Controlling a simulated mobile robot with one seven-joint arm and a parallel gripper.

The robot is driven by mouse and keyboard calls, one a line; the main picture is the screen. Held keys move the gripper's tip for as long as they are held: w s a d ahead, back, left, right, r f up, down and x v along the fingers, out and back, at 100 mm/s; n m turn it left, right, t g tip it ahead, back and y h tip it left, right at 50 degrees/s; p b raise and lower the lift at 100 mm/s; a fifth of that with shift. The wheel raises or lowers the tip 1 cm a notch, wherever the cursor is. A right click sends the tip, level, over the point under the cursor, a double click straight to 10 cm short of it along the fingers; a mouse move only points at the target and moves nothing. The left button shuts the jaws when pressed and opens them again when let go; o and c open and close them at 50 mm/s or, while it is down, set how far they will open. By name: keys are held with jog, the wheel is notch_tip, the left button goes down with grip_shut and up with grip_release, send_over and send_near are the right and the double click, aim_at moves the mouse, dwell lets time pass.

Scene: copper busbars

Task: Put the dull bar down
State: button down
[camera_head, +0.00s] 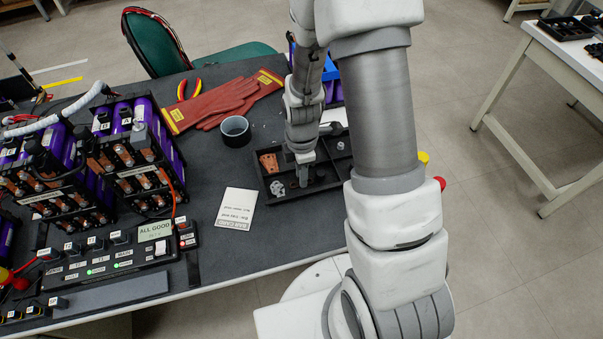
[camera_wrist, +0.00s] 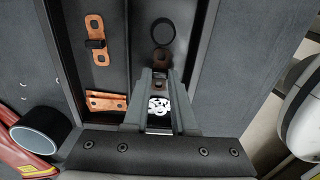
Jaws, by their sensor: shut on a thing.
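The dull bar (camera_wrist: 162,57) is dark brown, and its end shows between the fingertips in the wrist view. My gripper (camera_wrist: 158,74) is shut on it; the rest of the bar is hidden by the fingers. In the head view my gripper (camera_head: 304,178) is low over the black divided tray (camera_head: 327,187). The wrist view shows the tray (camera_wrist: 70,62) below, with the bar over the compartment right of the divider. I cannot tell whether the bar touches the tray floor. Orange copper bars (camera_wrist: 97,40) lie in the left compartment.
Pale washers (camera_wrist: 158,107) and a black ring (camera_wrist: 162,33) lie near the gripper in the tray. A white card (camera_head: 237,207), a tape roll (camera_head: 235,130) and red gloves (camera_head: 220,103) lie left of it. Battery modules (camera_head: 130,150) stand at the left.

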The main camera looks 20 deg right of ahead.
jog(key=shift+f, duration=0.25)
jog(key=c, duration=0.7)
grip_release()
jog(key=shift+r, duration=0.15)
jog(key=shift+r, duration=0.1)
jog(key=s+r+m+t+p, duration=0.25)
jog(key=r+m, duration=0.35)
jog(key=r, duration=1.7)
jog(key=s+r+m+t, duration=0.1)
jog(key=s+r+m, duration=0.4)
jog(key=m, duration=0.1)
jog(key=s+r+m+t, duration=0.2)
jog(key=s+r+m, duration=0.3)
jog(key=s+m, duration=0.1)
jog(key=shift+s+r, duration=0.2)
jog(key=shift+r, duration=0.15)
